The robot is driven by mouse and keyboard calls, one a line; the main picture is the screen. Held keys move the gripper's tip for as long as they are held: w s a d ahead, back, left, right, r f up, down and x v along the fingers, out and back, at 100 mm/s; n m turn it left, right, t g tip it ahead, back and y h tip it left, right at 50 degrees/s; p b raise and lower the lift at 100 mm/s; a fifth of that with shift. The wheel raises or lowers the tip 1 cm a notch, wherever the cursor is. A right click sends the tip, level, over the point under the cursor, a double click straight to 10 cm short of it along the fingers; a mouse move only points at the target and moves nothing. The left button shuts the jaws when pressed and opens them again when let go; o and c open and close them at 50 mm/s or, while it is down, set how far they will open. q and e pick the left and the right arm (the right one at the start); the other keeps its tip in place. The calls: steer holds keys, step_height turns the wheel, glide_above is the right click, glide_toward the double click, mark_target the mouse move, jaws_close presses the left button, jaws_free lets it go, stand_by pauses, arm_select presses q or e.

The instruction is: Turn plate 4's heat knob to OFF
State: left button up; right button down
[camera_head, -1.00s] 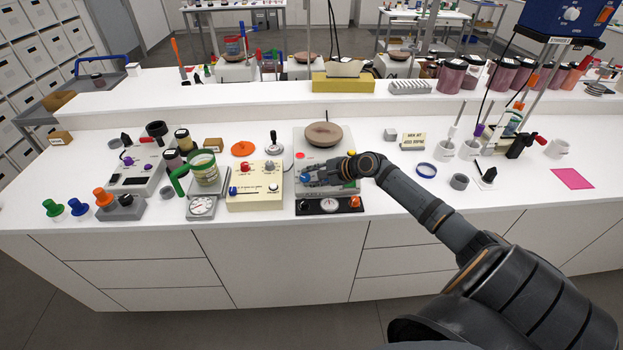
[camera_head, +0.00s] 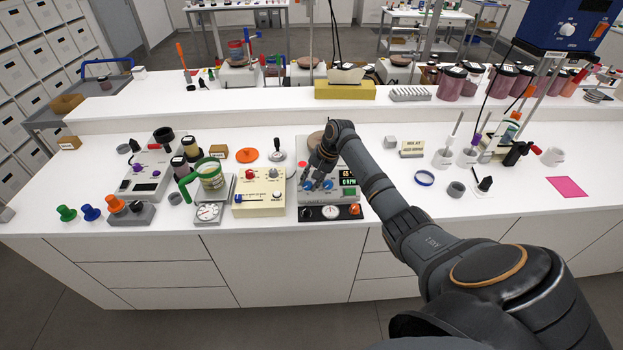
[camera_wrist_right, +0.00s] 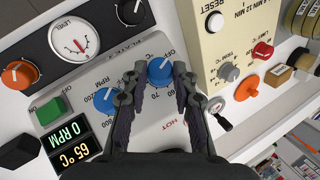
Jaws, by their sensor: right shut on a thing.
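Plate 4 (camera_head: 304,212) is a grey hot-plate unit at the middle front of the bench. Its blue heat knob (camera_wrist_right: 161,72) is a round dial with a white pointer line, beside OFF, 60 and 70 marks and the word HOT. My right gripper (camera_wrist_right: 159,79) points down over the panel, its two dark fingers on either side of this knob, shut on it. In the head view the right gripper (camera_head: 316,178) partly covers the panel. The blue RPM knob (camera_wrist_right: 105,101) is beside it. The display (camera_wrist_right: 67,145) reads 0 RPM and 65 °C. My left gripper is not in view.
A cream timer box (camera_head: 258,200) with a red knob stands close at left. A black strip with a level gauge (camera_head: 330,212) and an orange knob lies along the front. A brown disc (camera_head: 317,140) is behind the gripper. Bench at right front is mostly clear.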

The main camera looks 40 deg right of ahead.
steer(key=shift+w+a+n+g+h+p, duration=0.1)
steer(key=shift+n+g+h+p, duration=0.3)
steer(key=shift+n+g, duration=0.25)
steer(key=c, duration=1.1)
jaws_free()
steer(key=shift+o, duration=0.2)
steer(key=shift+r, duration=0.1)
steer(key=v, duration=1.1)
steer(key=shift+r, duration=0.4)
